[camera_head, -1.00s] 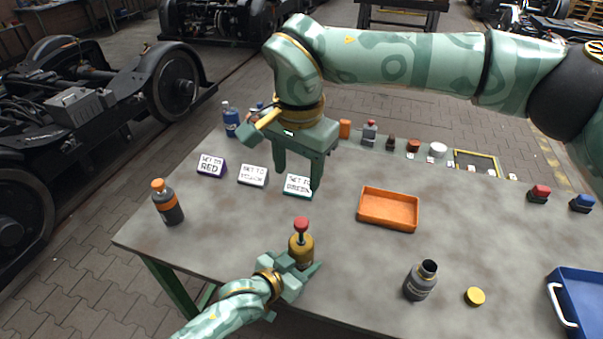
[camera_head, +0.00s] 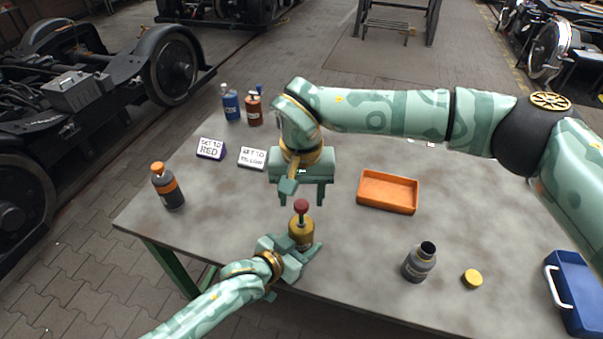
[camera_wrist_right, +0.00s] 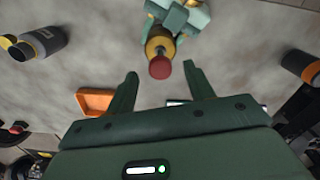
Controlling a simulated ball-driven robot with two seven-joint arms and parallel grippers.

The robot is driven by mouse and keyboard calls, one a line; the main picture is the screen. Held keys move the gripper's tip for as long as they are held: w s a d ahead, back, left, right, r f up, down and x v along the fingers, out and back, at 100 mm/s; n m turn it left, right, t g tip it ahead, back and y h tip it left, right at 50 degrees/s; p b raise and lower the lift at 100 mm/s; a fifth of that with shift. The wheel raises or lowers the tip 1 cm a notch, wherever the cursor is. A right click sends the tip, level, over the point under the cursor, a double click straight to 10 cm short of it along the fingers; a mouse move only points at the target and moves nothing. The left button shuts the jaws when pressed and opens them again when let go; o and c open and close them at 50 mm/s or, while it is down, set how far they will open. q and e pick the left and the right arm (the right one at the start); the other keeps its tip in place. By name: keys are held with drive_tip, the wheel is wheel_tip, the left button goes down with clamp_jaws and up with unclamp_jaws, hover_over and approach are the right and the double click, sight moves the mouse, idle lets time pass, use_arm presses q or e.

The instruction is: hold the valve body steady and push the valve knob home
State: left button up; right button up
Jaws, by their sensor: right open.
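The valve body (camera_head: 301,235) is a brass-coloured cylinder upright near the table's front edge. Its red valve knob (camera_head: 301,206) stands above it on a thin stem, with a gap between knob and body. My left gripper (camera_head: 296,252) is closed around the lower valve body, one finger showing on its right side. My right gripper (camera_head: 301,196) is open and empty, fingers pointing down, just above and behind the knob. In the right wrist view the red knob (camera_wrist_right: 160,68) shows beyond and between the spread fingertips, not gripped. The valve body (camera_wrist_right: 160,45) is partly hidden behind it.
An orange tray (camera_head: 388,192) lies right of the valve. A grey bottle (camera_head: 419,263), yellow cap (camera_head: 472,279) and blue crate (camera_head: 575,290) are farther right.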

drive_tip(key=shift+f, duration=0.8)
drive_tip(key=c, duration=1)
